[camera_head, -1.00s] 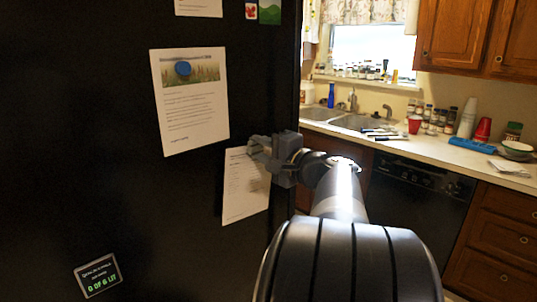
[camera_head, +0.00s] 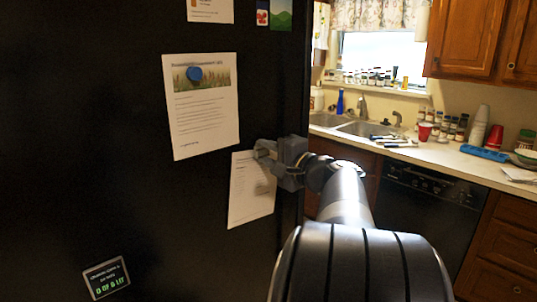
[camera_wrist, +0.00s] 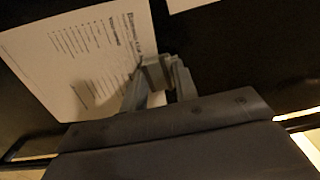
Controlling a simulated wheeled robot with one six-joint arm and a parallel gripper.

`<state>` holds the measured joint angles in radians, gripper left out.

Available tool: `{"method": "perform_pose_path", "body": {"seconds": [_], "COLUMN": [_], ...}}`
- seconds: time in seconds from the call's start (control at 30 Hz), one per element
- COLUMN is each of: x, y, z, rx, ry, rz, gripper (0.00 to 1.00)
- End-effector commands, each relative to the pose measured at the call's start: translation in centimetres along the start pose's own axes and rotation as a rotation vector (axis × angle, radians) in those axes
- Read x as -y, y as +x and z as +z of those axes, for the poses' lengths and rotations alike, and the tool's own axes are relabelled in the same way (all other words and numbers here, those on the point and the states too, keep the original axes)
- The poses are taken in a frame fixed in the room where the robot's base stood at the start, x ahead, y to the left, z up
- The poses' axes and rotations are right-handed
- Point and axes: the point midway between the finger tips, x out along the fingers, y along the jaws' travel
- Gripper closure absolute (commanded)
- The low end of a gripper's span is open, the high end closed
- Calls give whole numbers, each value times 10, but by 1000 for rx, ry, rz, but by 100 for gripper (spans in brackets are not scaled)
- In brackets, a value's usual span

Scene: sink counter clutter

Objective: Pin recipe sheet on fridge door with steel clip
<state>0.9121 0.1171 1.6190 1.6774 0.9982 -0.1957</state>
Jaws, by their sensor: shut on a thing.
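The recipe sheet (camera_head: 249,195) is a white printed page against the black fridge door (camera_head: 120,200), slightly tilted, below and right of a larger posted page. It also shows in the wrist view (camera_wrist: 75,60). My gripper (camera_head: 264,151) is at the sheet's upper right part, near the door's right edge. In the wrist view its fingers (camera_wrist: 155,80) are shut on a small grey block that looks like the steel clip (camera_wrist: 153,70), over the sheet's edge. I cannot tell whether the clip touches the door or grips the paper.
Another page (camera_head: 211,8) and small magnets are above. A small display (camera_head: 106,278) is low on the door. The sink counter (camera_head: 440,153) with several items lies to the right, beyond the door's edge.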

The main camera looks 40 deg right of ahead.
Motion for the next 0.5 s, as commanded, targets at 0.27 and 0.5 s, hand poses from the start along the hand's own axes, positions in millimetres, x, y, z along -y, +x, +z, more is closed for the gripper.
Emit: {"method": "perform_pose_path", "body": {"seconds": [0.27,0.5], "x": [0,0], "y": [4,6], "z": [0,0], "rx": [1,1], "ry": [0,0], "rz": [0,0], "gripper": [94,94]}}
